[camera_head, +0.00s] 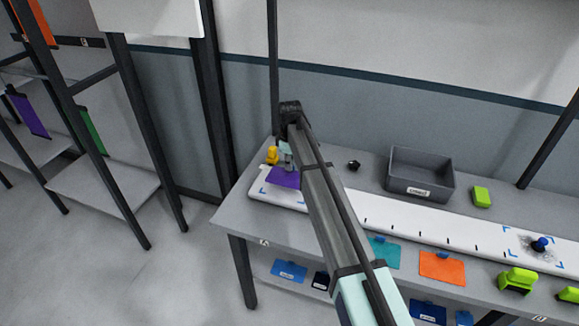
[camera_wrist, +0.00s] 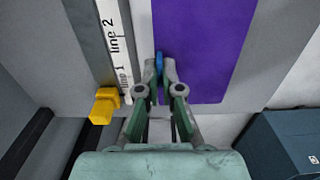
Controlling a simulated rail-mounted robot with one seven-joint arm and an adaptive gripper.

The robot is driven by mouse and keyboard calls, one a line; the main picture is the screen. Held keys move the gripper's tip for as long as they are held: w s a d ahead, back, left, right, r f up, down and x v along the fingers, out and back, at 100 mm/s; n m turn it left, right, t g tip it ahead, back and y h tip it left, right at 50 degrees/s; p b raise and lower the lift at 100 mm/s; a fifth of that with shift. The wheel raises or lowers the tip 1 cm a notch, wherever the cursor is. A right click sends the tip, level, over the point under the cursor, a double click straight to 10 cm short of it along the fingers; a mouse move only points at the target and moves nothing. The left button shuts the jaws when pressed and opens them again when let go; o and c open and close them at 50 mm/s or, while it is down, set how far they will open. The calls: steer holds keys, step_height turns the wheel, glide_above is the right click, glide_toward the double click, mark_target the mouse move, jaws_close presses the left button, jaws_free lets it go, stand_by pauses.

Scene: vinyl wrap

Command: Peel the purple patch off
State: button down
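The purple patch (camera_head: 283,178) is at the left end of the long white board (camera_head: 345,208) on the table. In the wrist view the purple patch (camera_wrist: 207,45) fills the upper middle, with a blue tab (camera_wrist: 159,61) at its left edge. My gripper (camera_wrist: 160,70) has its fingertips closed together on this blue tab. In the head view my gripper (camera_head: 287,160) is just above the patch, partly hidden by my arm. I cannot tell whether the patch touches the board beneath it.
A yellow object (camera_head: 272,155) stands close beside my gripper. A grey bin (camera_head: 420,174), a green block (camera_head: 481,197) and a small black object (camera_head: 352,165) are further right. A blue-knobbed object (camera_head: 540,244) is on the board's right part. A shelf rack (camera_head: 103,187) stands left.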

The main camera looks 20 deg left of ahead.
steer(key=shift+r+p, duration=0.75)
steer(key=shift+r, duration=1.15)
